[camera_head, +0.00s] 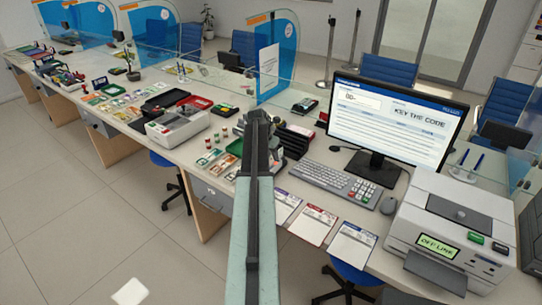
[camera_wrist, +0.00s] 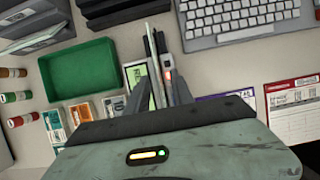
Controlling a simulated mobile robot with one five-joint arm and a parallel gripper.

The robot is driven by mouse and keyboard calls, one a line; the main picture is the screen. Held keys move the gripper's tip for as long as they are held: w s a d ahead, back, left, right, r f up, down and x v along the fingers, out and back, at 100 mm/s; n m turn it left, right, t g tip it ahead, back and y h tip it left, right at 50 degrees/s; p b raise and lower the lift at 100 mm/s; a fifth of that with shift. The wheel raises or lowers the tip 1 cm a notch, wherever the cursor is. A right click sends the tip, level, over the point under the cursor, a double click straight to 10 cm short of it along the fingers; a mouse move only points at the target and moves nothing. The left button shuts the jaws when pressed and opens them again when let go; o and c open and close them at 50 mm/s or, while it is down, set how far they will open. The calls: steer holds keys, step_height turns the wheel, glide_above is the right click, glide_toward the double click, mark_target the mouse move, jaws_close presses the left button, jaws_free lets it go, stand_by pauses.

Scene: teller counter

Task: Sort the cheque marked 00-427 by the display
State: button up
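The display (camera_head: 395,115) stands upright at the back right of the counter in the head view; it reads "KEY THE CODE" and has a field starting "00-". A grey keyboard (camera_head: 327,182) lies in front of it and shows in the wrist view (camera_wrist: 235,18). Three sheets with purple (camera_head: 284,205), red (camera_head: 313,224) and blue (camera_head: 352,246) headings lie along the front edge. No number 00-427 is readable. My gripper (camera_wrist: 160,85) points down over the counter, left of the keyboard.
A green tray (camera_wrist: 82,80), banknotes (camera_wrist: 56,122) and coin rolls (camera_wrist: 18,97) lie left of my gripper. A glass screen (camera_head: 275,55) stands behind.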

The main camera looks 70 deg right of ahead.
steer(key=shift+b+x, duration=0.55)
steer(key=shift+x, duration=0.7)
steer(key=shift+r, duration=0.15)
jaws_close()
steer(key=shift+r+p, duration=0.1)
steer(key=shift+p, duration=0.2)
step_height(320, 180, up, 11)
steer(key=p, duration=1.1)
steer(key=shift+r, duration=0.15)
steer(key=shift+w, duration=0.1)
